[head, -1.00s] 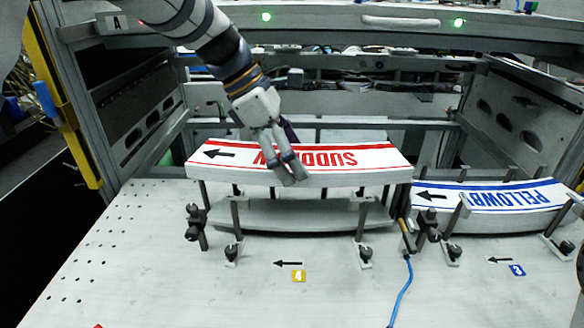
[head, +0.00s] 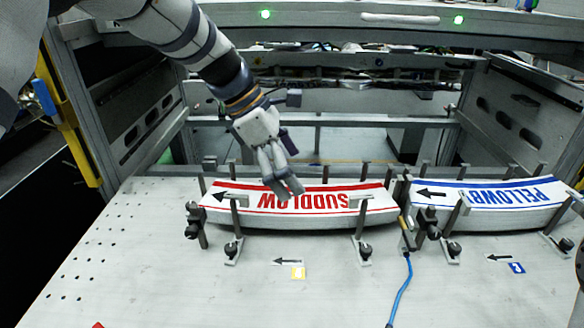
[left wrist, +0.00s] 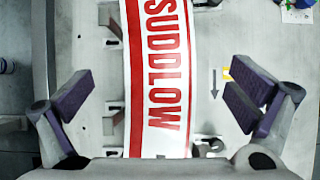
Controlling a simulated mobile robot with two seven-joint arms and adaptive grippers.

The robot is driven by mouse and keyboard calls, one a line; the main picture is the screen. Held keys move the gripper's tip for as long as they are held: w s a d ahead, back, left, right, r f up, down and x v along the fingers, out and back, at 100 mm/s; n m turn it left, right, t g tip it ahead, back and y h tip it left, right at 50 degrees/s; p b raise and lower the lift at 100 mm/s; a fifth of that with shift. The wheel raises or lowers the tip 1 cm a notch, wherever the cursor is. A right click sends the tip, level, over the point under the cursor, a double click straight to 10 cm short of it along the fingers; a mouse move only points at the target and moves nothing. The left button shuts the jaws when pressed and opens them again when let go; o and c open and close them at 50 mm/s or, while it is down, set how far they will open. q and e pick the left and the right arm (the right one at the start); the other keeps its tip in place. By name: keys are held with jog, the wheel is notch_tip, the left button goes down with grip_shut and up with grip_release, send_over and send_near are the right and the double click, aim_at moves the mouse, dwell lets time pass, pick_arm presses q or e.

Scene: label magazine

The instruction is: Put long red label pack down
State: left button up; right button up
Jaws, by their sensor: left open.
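The long red label pack (head: 345,206), white with red bands and the word SUDDLOW, lies low between the upright posts of the slot by the yellow marker. It also fills the middle of the left wrist view (left wrist: 158,80). My left gripper (head: 284,192) is above the pack's middle in the head view. In the left wrist view its purple-padded fingers (left wrist: 165,100) are spread wide on both sides of the pack, apart from it. My right gripper is not in view.
A blue label pack (head: 490,200) lies in the slot to the right. Metal posts with clamp feet (head: 365,250) stand along the front of both slots. A blue hose (head: 402,290) runs forward between them. The perforated table at left (head: 90,250) is clear.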

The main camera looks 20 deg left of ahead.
pick_arm(q)
jog(key=shift+r, duration=0.25)
jog(key=v, duration=1.2)
